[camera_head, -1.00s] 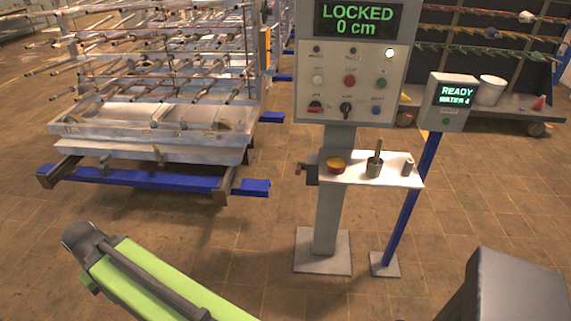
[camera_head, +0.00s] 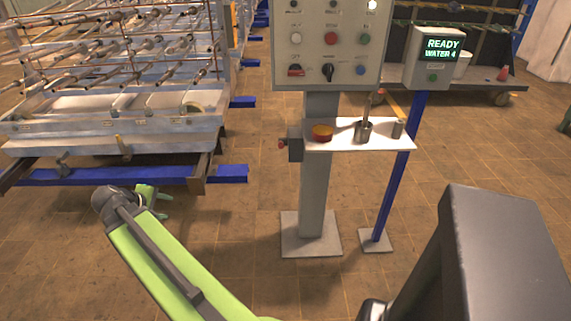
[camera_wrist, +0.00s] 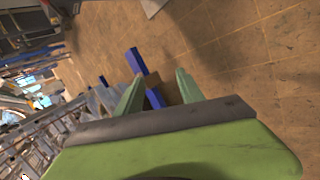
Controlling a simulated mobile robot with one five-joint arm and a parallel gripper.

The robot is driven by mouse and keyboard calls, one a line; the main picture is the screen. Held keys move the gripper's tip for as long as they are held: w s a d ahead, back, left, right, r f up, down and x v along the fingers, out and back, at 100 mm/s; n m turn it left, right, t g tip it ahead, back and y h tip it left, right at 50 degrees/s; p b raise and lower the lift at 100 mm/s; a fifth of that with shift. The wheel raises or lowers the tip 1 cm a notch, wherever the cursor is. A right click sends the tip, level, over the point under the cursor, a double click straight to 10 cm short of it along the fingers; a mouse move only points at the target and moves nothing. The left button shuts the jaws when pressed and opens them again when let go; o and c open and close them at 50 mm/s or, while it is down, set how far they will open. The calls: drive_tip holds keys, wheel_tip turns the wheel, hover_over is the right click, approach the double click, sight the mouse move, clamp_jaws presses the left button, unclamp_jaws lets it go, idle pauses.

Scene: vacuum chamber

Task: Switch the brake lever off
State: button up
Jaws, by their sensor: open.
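My gripper (camera_head: 158,200) hangs at the end of my green arm, in front of the rack frame's blue bar, above the floor. Its two green fingers (camera_wrist: 160,84) are apart with nothing between them in the wrist view. A small bronze lever (camera_head: 123,148) stands on the front of the rack frame, up and left of my gripper. A grey lever-like fitting (camera_head: 62,161) sits farther left on the same frame. I cannot tell for sure which is the brake lever, or its setting.
The rack frame (camera_head: 110,178) with a blue bar stands at left. A control panel (camera_head: 328,45) on a post with a small white shelf (camera_head: 345,142) stands in the middle. The tiled floor between is clear.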

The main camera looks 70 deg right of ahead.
drive_tip(key=s+d+n+g+h+b, duration=0.1)
drive_tip(key=s+d+h+b, duration=0.2)
drive_tip(key=s+d, duration=0.5)
drive_tip(key=s+d+n+g+h+b, duration=0.2)
drive_tip(key=s+d+b, duration=0.4)
drive_tip(key=d, duration=1.7)
drive_tip(key=s+d+n+g+h+b, duration=0.1)
drive_tip(key=s+d+h+b, duration=0.3)
drive_tip(key=s+d, duration=0.7)
drive_tip(key=d+n, duration=0.1)
drive_tip(key=d, duration=0.4)
drive_tip(key=shift+s+d+g+b, duration=0.15)
drive_tip(key=shift+d+g+b, duration=0.1)
drive_tip(key=shift+g+b, duration=0.15)
clamp_jaws()
drive_tip(key=shift+s, duration=0.1)
drive_tip(key=shift+s+a, duration=0.1)
